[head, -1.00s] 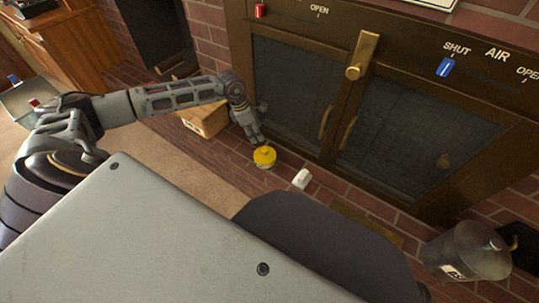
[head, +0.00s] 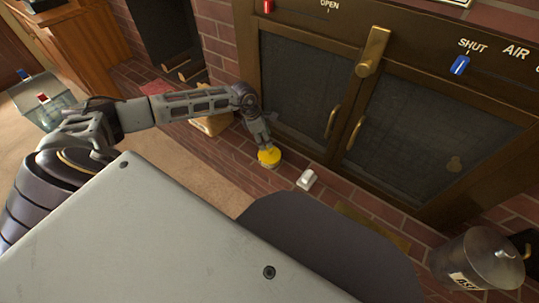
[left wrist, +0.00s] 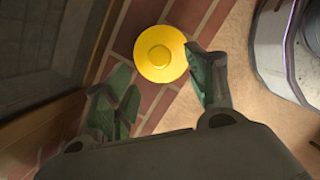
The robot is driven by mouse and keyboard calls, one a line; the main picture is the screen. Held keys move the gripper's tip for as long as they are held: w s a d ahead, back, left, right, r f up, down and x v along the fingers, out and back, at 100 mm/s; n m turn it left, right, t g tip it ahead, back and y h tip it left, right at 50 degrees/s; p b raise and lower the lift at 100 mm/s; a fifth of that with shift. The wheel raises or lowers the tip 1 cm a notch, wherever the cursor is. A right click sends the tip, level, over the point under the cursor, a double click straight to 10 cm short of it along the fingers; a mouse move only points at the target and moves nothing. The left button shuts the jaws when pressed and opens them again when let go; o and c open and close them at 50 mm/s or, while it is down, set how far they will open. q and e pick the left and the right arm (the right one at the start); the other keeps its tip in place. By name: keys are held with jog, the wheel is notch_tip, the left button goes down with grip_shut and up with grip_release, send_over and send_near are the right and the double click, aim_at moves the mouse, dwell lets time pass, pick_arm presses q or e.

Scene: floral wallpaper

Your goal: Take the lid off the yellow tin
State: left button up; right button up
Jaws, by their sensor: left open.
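The yellow tin (head: 269,158) stands on the brick ledge in front of the dark glass-doored unit. Its round yellow lid with a raised knob shows from above in the left wrist view (left wrist: 160,54). My left gripper (head: 266,146) is right above the tin in the head view. In the left wrist view my left gripper (left wrist: 160,88) is open, with its fingers apart and the lid beyond the fingertips, slightly toward the right finger. I cannot tell whether a finger touches the lid. My right gripper is not in view.
A white switch-like object (head: 307,180) lies on the bricks right of the tin. The glass doors with brass handles (head: 332,122) rise close behind. A metal ash bucket (head: 478,262) stands at the lower right, and a wooden box (head: 212,124) lies behind my left arm.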

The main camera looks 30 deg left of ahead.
aim_at(269, 151)
pick_arm(q)
jog(key=shift+b+x, duration=0.3)
jog(key=shift+x, duration=1.05)
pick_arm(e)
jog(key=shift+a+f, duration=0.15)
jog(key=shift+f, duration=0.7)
pick_arm(q)
jog(key=shift+f, duration=0.1)
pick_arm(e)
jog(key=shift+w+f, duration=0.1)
pick_arm(q)
jog(key=shift+b+x, duration=0.55)
jog(key=shift+x, duration=0.25)
jog(key=shift+w+d+f+b, duration=0.2)
jog(key=shift+f+b, duration=0.2)
jog(key=shift+f, duration=0.15)
jog(key=shift+b+x, duration=0.45)
jog(key=shift+x, duration=0.65)
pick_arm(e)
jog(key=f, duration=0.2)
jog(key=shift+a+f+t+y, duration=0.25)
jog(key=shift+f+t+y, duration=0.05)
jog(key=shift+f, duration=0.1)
pick_arm(q)
jog(key=c, duration=1.1)
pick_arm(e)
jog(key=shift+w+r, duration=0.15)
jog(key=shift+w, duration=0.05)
